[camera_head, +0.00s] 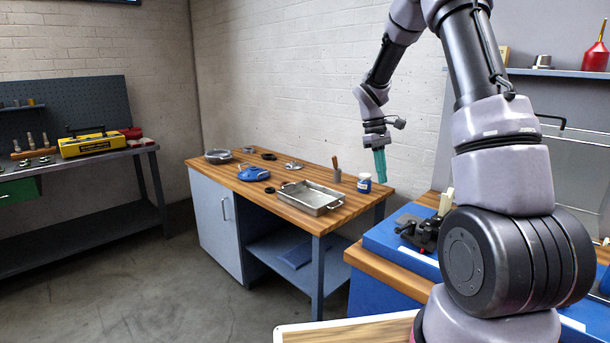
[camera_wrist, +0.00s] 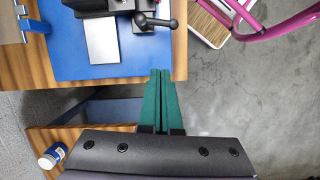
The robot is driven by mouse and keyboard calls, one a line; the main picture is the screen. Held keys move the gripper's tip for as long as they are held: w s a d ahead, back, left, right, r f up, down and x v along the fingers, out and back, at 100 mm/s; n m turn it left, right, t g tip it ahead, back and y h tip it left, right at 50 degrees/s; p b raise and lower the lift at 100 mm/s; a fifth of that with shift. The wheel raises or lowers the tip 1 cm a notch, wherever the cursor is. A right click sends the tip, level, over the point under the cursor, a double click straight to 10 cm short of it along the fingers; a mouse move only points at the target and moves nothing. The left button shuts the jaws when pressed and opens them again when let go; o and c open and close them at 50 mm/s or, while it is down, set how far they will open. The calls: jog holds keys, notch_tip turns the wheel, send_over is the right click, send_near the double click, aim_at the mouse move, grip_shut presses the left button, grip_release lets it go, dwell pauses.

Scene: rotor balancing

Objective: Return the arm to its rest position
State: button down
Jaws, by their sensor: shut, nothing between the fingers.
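My gripper (camera_head: 380,164) hangs from the raised arm with its green fingers pointing down, above the right end of the wooden workbench (camera_head: 343,222). In the wrist view its two green fingers (camera_wrist: 160,85) lie side by side, shut, with nothing held between them. The fingers touch nothing that I can see. My arm arches high over the right side of the head view, and its upper part is cut off by the top edge.
A metal tray (camera_head: 311,198), a blue-labelled jar (camera_head: 364,183) and a blue tool (camera_head: 253,173) stand on the workbench. A vise-like device (camera_head: 420,230) sits on a blue surface at right. Bare floor (camera_head: 150,270) lies left of the workbench.

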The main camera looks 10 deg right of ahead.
jog(key=s+a+r+m+t+y, duration=0.1)
jog(key=s+a+r+m+t, duration=0.1)
jog(key=s+r, duration=0.45)
jog(key=s+a+r+m+t+y, duration=0.1)
jog(key=s+a+r+m+t, duration=0.2)
jog(key=r, duration=0.6)
jog(key=s+a+r+m+t, duration=0.1)
jog(key=s+r+m+t, duration=0.1)
jog(key=s, duration=0.5)
jog(key=s+a+r+m+t+y, duration=0.1)
jog(key=s+a+r+m+t, duration=0.1)
jog(key=s, duration=0.6)
notch_tip(320, 180, up, 2)
jog(key=shift+s+r+m+t+y, duration=0.1)
jog(key=shift+s+m+t+y, duration=0.2)
jog(key=shift+m+t, duration=0.25)
